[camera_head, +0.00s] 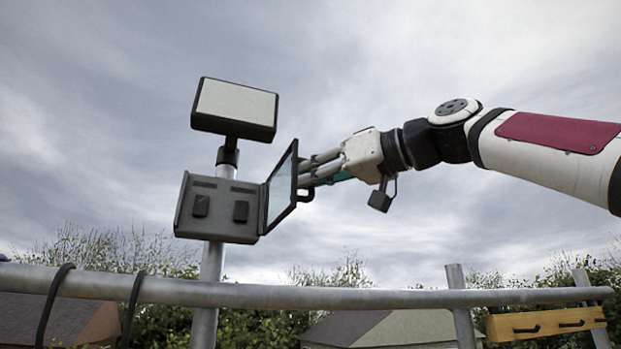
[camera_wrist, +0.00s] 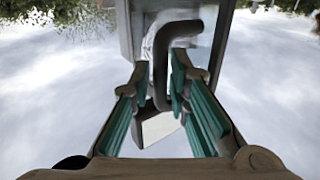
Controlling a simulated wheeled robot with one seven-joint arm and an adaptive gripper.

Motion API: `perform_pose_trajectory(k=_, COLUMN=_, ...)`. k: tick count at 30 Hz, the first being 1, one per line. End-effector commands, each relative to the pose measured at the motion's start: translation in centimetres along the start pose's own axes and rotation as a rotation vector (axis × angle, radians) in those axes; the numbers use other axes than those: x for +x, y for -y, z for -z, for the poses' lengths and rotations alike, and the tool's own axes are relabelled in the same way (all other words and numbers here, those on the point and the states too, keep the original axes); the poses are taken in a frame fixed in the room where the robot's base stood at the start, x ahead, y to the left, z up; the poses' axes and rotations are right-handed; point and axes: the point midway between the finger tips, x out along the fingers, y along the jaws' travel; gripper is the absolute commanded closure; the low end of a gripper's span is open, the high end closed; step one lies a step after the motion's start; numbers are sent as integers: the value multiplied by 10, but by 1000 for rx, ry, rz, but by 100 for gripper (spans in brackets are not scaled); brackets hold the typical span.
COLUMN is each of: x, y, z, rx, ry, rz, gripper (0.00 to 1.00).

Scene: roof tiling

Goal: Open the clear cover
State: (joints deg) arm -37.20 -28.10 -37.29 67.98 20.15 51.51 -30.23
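The clear cover (camera_head: 280,189) stands swung out from the right edge of a grey box (camera_head: 217,232) on a pole, in the head view. Its dark frame surrounds a see-through pane. A dark handle (camera_head: 306,196) sticks out from the cover's outer face. My gripper (camera_head: 304,173) reaches in from the right to this handle. In the wrist view the curved handle (camera_wrist: 161,66) runs between the green-padded fingers of my gripper (camera_wrist: 160,82), which are closed in on it from both sides. The exact finger contact is partly hidden.
Two dark switches (camera_head: 220,208) sit on the exposed box front. A panel with a pale face (camera_head: 235,103) tops the pole above the box. A metal rail (camera_head: 330,296) crosses below, with black loops at the left and a yellow level (camera_head: 547,323) at the right.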

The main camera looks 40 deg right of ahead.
Motion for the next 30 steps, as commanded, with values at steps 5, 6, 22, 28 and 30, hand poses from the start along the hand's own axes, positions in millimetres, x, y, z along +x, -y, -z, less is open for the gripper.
perform_pose_trajectory(k=5, x=-13, y=0, z=4, rx=0, ry=-12, rz=0, gripper=82)
perform_pose_trajectory(k=6, x=-19, y=0, z=4, rx=0, ry=-12, rz=0, gripper=82)
perform_pose_trajectory(k=22, x=-110, y=-1, z=1, rx=1, ry=-4, rz=-1, gripper=82)
perform_pose_trajectory(k=28, x=-119, y=0, z=0, rx=1, ry=-1, rz=0, gripper=82)
perform_pose_trajectory(k=30, x=-120, y=0, z=0, rx=1, ry=0, rz=0, gripper=82)
